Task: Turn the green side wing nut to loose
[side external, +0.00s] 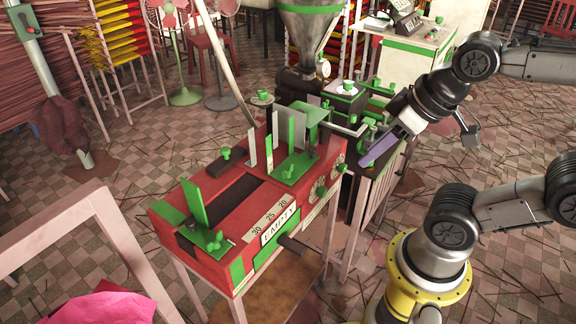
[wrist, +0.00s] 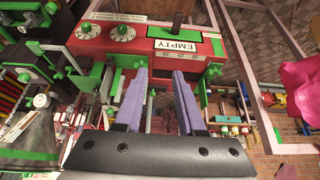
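The red machine (side external: 245,200) carries several green knobs and nuts. Two round green-handled dials (side external: 318,190) (side external: 339,164) sit on its side face. Green wing-shaped knobs stand on its top (side external: 225,154) and near its front end (side external: 213,240). I cannot tell which one is the side wing nut or how tight it is. My gripper (side external: 372,156) is at the machine's far right end, apart from the dials. In the wrist view my gripper (wrist: 160,88) has its two lavender fingers apart, with nothing held between them. A small green part shows beyond the gap.
A dark hopper machine (side external: 312,40) with green fittings stands behind. A small black-and-green unit (side external: 345,98) is close to my gripper. Metal table legs and rails (side external: 375,205) stand below it. A pale frame with pink cloth (side external: 95,308) is at the lower left.

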